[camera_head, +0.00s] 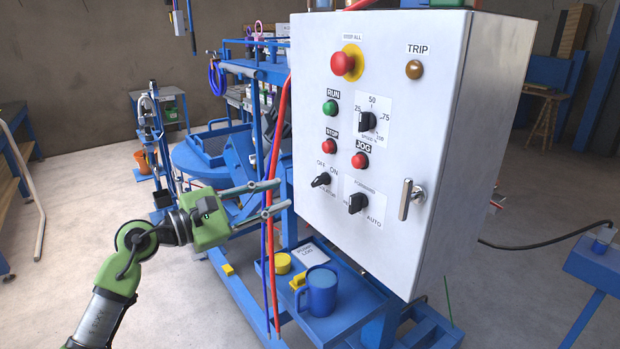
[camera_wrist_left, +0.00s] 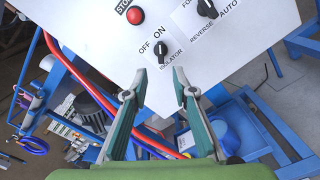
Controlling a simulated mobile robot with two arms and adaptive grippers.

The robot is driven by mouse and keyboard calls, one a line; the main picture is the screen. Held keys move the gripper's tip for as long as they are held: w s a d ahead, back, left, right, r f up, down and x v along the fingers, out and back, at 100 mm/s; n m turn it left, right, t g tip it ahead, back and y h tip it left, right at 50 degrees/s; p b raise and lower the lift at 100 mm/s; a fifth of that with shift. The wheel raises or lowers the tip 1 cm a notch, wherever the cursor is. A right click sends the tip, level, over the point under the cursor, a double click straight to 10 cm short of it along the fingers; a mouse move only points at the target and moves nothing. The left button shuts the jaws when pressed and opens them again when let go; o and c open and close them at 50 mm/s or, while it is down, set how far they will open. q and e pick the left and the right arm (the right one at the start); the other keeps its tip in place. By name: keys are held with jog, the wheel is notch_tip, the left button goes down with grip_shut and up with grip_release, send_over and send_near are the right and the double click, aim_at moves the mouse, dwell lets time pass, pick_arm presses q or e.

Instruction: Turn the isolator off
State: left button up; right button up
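The isolator switch (camera_head: 321,180) is a small black rotary knob low on the left of the white control panel's front, with OFF and ON labels above it. Its handle appears turned toward ON, though it is small. The knob also shows in the left wrist view (camera_wrist_left: 161,46), just beyond the fingertips. My left gripper (camera_head: 284,194) reaches in from the left, with its fingers spread and empty; its tips are near the panel's left edge. In the left wrist view the open fingers (camera_wrist_left: 159,74) point toward the knob, apparently without touching it. My right gripper is out of view.
The control panel (camera_head: 385,255) also carries a red emergency stop (camera_head: 343,63), RUN, STOP and JOG buttons, a speed dial (camera_head: 366,122) and a direction selector (camera_head: 357,202). Red hoses (camera_head: 271,250) run by its left edge. Below is a blue tray with a blue mug (camera_head: 321,291).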

aim_at(314, 183)
pick_arm(q)
jog(key=p+x, duration=0.2)
jog(key=x, duration=0.7)
jog(key=shift+p, duration=0.3)
jog(key=shift+w+d, duration=0.1)
jog(key=shift+d, duration=0.2)
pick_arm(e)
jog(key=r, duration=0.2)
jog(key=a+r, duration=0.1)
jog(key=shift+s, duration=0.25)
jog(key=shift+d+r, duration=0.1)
pick_arm(q)
grip_shut()
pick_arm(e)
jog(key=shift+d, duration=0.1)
